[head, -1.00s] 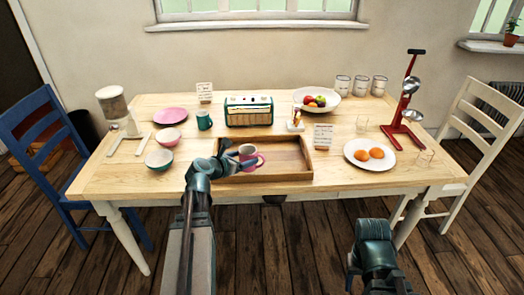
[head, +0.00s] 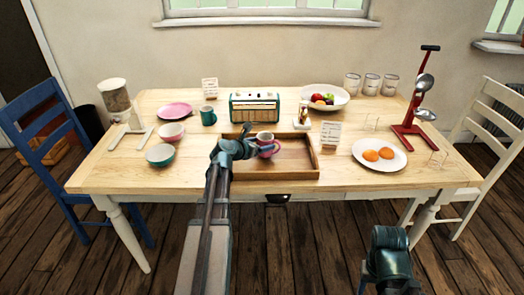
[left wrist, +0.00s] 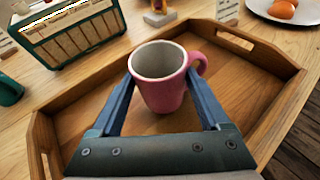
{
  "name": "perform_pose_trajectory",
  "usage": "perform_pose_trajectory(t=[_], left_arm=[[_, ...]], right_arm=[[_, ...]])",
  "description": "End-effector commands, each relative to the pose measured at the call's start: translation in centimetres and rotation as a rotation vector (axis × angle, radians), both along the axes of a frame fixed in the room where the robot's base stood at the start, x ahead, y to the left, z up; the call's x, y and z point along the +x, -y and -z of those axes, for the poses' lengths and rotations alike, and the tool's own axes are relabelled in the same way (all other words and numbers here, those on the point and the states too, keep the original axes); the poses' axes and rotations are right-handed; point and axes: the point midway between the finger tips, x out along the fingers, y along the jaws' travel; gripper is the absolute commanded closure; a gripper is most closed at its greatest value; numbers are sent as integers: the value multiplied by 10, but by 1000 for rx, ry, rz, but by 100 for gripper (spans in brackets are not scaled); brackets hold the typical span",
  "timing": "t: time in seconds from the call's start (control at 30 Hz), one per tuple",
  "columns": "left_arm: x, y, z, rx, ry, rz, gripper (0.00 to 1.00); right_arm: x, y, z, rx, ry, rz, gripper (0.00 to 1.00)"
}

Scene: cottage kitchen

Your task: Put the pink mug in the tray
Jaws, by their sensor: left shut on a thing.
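The pink mug (head: 265,139) has a pale inside and a handle on its right in the left wrist view (left wrist: 163,90). It is upright over the wooden tray (head: 300,174), within its walls. The tray's rim also shows in the left wrist view (left wrist: 42,140). My left gripper (head: 250,146) is shut on the mug, with one blue finger on each side of it in the left wrist view (left wrist: 165,92). I cannot tell whether the mug's base touches the tray floor. My right arm shows at the lower right, but its gripper fingers do not show.
A radio (head: 255,106) stands behind the tray. A teal mug (head: 208,117), a pink plate (head: 174,110) and bowls (head: 160,155) are to the left. A plate of orange-yellow food (head: 364,147) and a red stand (head: 408,135) are to the right.

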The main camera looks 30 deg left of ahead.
Motion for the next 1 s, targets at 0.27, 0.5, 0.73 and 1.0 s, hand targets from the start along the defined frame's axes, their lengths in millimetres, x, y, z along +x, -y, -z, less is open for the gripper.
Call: perform_pose_trajectory(t=[0.27, 0.5, 0.73, 1.0], left_arm=[[0, 0, 9, -1, 0, -3, 90], [0, 0, 12, 0, 0, -2, 16], [0, 0, 12, 0, 0, -2, 0], [-14, 0, 2, 0, -1, -5, 0]], right_arm=[[0, 0, 9, 0, 0, 0, 50], [0, 0, 12, 0, 0, 0, 50], [0, 0, 12, 0, 0, 0, 50], [0, 0, 2, 0, 0, 0, 50]])
